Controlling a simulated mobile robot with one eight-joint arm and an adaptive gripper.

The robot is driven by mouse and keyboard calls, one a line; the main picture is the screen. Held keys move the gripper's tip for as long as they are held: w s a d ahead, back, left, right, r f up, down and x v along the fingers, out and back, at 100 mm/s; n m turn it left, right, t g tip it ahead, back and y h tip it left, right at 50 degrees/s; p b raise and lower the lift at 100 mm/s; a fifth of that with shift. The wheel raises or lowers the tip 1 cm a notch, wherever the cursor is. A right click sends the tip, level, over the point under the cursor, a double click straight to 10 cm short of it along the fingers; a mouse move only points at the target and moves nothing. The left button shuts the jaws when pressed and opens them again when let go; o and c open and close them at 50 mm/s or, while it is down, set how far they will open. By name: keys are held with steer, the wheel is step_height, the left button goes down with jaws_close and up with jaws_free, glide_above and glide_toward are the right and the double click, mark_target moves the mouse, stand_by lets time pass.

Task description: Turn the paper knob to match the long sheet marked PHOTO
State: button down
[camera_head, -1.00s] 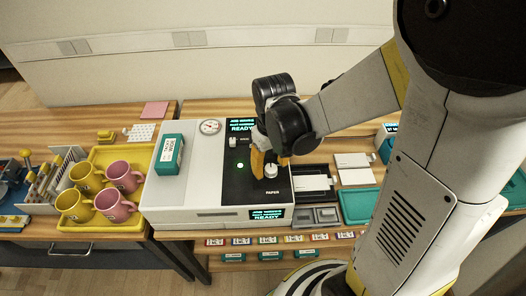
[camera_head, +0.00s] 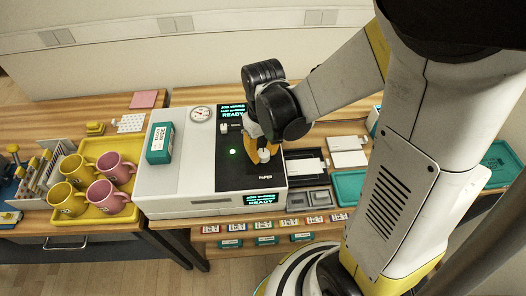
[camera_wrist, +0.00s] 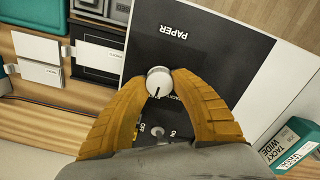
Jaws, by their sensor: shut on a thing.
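The paper knob (camera_wrist: 158,82) is a small round white dial with a dark pointer line, which points toward the bottom of the wrist view. It stands on the black panel of the press, beside the upside-down word PAPER (camera_wrist: 173,31). In the head view the knob (camera_head: 264,155) shows just in front of my gripper (camera_head: 260,149). My gripper (camera_wrist: 160,76) is shut on the knob, with one orange finger on each side. Small lettering beside the knob is partly hidden by a finger.
The white press (camera_head: 185,185) shows READY on its screens, with a teal box (camera_head: 160,143) on top. A yellow tray (camera_head: 122,216) of mugs stands left. White cards (camera_head: 347,150), a dark tray (camera_head: 305,177) and a teal tray (camera_head: 350,200) lie right. Small labelled boxes sit below the front edge.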

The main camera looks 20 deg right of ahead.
mark_target(264, 152)
steer(key=m, duration=0.5)
steer(key=shift+b, duration=0.3)
steer(key=m, duration=0.4)
steer(key=shift+d, duration=0.1)
steer(key=shift+m, duration=0.4)
steer(key=c, duration=1)
jaws_free()
step_height(264, 152, up, 12)
